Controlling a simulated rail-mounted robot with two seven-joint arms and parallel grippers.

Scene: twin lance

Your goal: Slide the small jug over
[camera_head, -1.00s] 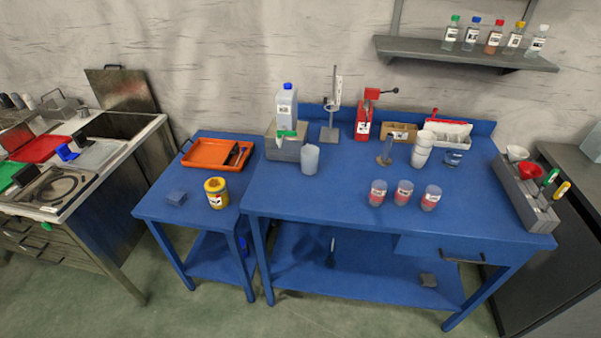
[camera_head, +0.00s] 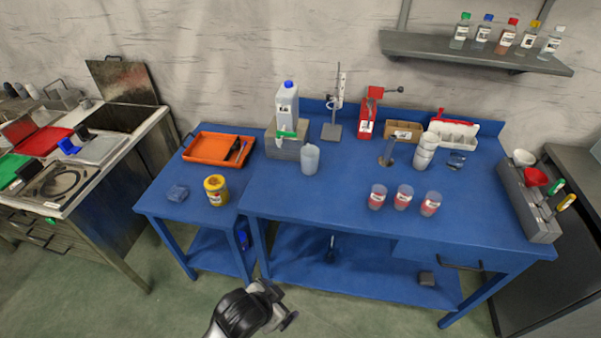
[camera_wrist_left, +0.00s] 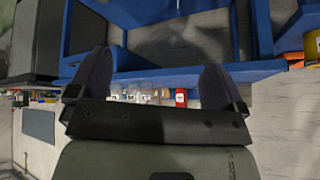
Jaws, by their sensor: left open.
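The small jug (camera_head: 310,159), a pale translucent vessel, stands upright on the blue workbench (camera_head: 290,200), in front of and to the right of a grey block. My left gripper (camera_head: 283,304) shows low in the head view, in front of the bench and well apart from the jug. In the left wrist view its two dark fingers (camera_wrist_left: 157,82) are spread with nothing between them. That view appears upside down, with blue bench framework, and I cannot make out the jug there. My right gripper is in neither view.
Three red-filled cups (camera_head: 403,198) stand near the bench front, right of the jug. A large bottle (camera_head: 287,108) stands on the grey block (camera_head: 287,150) behind it. A yellow tin (camera_head: 215,191) and orange tray (camera_head: 212,148) are on the left table. Bench surface before the jug is clear.

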